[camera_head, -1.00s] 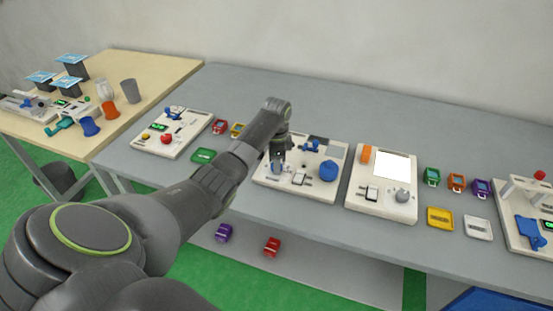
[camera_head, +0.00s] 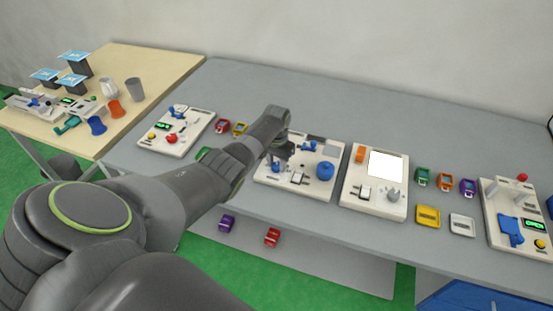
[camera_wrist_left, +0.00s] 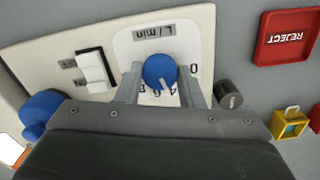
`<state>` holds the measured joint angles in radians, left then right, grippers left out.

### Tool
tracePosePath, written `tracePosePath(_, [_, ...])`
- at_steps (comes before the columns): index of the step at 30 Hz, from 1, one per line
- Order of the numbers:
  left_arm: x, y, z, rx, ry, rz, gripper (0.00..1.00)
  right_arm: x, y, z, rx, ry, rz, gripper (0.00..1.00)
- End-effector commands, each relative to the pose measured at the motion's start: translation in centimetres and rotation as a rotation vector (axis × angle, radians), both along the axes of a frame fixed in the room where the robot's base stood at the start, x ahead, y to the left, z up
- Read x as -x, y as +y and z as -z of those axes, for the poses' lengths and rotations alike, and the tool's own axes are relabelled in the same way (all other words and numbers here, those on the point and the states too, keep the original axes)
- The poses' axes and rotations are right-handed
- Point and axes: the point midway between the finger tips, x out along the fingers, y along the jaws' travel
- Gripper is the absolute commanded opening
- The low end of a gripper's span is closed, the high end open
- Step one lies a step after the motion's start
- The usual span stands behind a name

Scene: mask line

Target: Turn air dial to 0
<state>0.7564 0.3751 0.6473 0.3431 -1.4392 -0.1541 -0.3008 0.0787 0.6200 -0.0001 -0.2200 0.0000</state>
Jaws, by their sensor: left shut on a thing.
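The air dial (camera_wrist_left: 160,70) is a round blue knob on a white plate marked L/min in the left wrist view. Its pale pointer line points down toward the figures 4 and 6, away from the 0 at the right. My left gripper (camera_wrist_left: 160,85) has one finger on each side of the knob and is shut on it. In the head view, my left gripper (camera_head: 278,158) reaches down at the left part of the middle panel (camera_head: 262,178); the dial (camera_head: 276,168) shows just below it, partly hidden. My right gripper is not in view.
A white rocker switch (camera_wrist_left: 93,72) and a larger blue knob (camera_wrist_left: 42,110) share the panel. A small dark cylinder (camera_wrist_left: 230,94) stands close beside the gripper. A red REJECT tray (camera_wrist_left: 287,38) and a yellow item (camera_wrist_left: 290,122) lie at the right. The rear table (camera_head: 400,115) is clear.

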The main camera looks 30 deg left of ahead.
Motion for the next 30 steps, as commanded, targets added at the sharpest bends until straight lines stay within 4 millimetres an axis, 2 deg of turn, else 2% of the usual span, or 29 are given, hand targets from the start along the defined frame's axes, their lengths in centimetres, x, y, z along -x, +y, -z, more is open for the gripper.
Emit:
tracePosePath(12, [-0.1, 0.0, -0.3, 0.000, -0.003, -0.396, 0.11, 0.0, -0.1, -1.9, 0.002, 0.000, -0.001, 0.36])
tracePosePath(30, [-0.2, 0.0, -0.2, -0.001, -0.004, -0.901, 0.11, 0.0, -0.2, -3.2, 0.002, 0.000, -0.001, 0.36])
